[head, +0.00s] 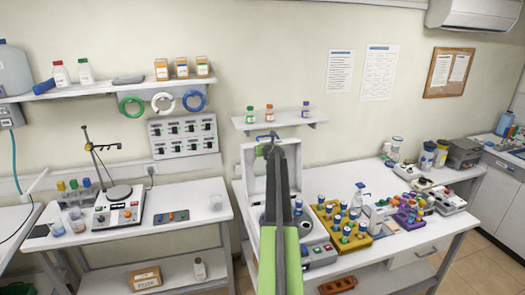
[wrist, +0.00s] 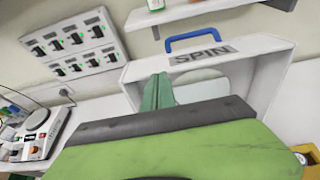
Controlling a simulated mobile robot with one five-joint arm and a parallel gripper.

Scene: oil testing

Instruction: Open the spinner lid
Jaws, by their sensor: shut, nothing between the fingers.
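The spinner lid (head: 250,160) is a white, box-like cover that stands raised, roughly upright, at the left end of the right-hand table. In the wrist view the lid (wrist: 262,75) shows a "SPIN" label and a blue handle (wrist: 207,39) on its upper edge. The spinner body (head: 320,252), with small controls, sits below it, partly hidden by my arm. My gripper (head: 269,150) is shut and empty in front of the raised lid. In the wrist view its green fingertips (wrist: 158,88) are below the label, apart from the handle; whether they touch the lid is unclear.
A small shelf (head: 280,120) with bottles is on the wall just above the lid. A yellow rack (head: 345,228) of blue-capped vials stands right of the spinner. A switch panel (head: 184,137) and a hotplate stirrer (head: 118,212) are to the left. A gap separates the two tables.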

